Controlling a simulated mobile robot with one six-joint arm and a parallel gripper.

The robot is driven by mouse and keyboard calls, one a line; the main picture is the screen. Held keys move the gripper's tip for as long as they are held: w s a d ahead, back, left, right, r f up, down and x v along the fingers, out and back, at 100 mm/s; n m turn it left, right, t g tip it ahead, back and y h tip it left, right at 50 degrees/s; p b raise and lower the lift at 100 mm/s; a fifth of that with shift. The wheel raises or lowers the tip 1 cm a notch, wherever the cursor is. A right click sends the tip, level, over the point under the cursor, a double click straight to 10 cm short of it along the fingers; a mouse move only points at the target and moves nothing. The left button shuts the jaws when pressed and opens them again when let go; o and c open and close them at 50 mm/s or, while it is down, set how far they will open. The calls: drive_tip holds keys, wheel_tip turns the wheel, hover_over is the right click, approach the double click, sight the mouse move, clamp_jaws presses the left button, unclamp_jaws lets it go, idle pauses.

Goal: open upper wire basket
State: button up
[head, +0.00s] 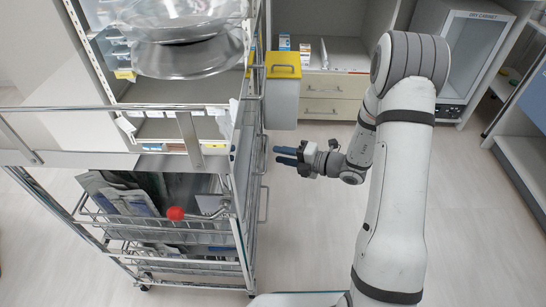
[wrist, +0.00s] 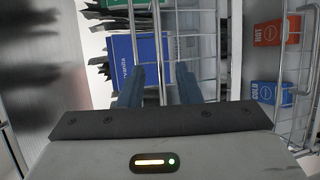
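The upper wire basket (head: 165,241) hangs in the chrome cart at the lower left of the head view and holds dark folders and packets. My gripper (head: 284,156) is to the right of the cart, with its dark blue fingers pointing left towards the cart's side rails. In the wrist view the fingers of my gripper (wrist: 159,88) are apart. I cannot tell whether the fingers touch a wire.
A lower wire basket (head: 190,266) sits beneath. A red knob (head: 175,213) on a lever is in front of the upper basket. Steel bowls (head: 188,50) stand above. A yellow-lidded bin (head: 283,95) hangs at the cart's side.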

drive_tip(key=x, duration=0.3)
drive_tip(key=shift+w+a+b, duration=0.15)
drive_tip(key=shift+a+b, duration=0.05)
drive_tip(key=shift+b, duration=0.2)
clamp_jaws()
idle(0.3)
